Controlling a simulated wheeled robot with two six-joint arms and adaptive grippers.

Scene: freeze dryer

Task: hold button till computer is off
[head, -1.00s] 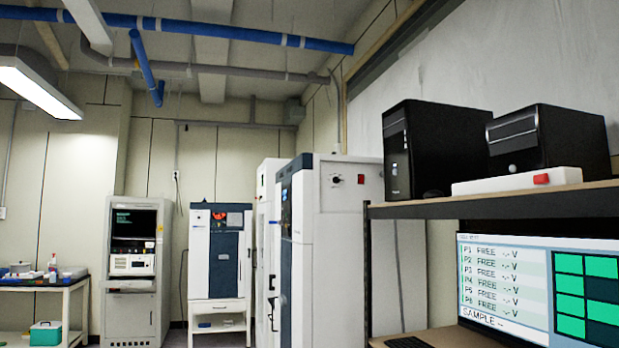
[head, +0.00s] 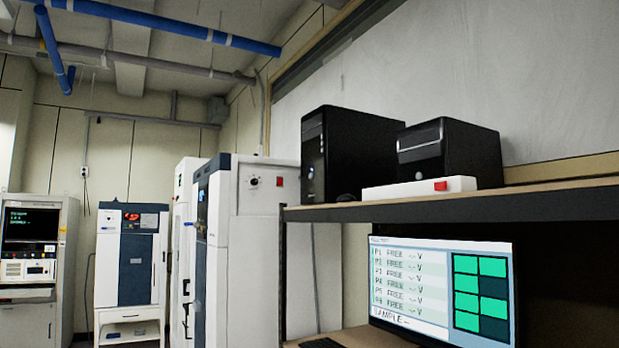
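A tall black computer tower (head: 358,155) stands on the upper shelf, with a small lit spot on its narrow front. A second, lower black computer case (head: 465,150) stands to its right and has a small round pale button (head: 419,176) low on its front. A monitor (head: 415,320) under the shelf is lit and shows rows reading "FREE" beside green blocks. Which of the two cases drives this screen cannot be told. Neither of my grippers is in view.
A white power strip (head: 405,190) with a red switch lies at the shelf's front edge, before the cases. The shelf (head: 450,210) has a dark front edge and a post at its left end. Tall white cabinets (head: 265,230) stand left of it.

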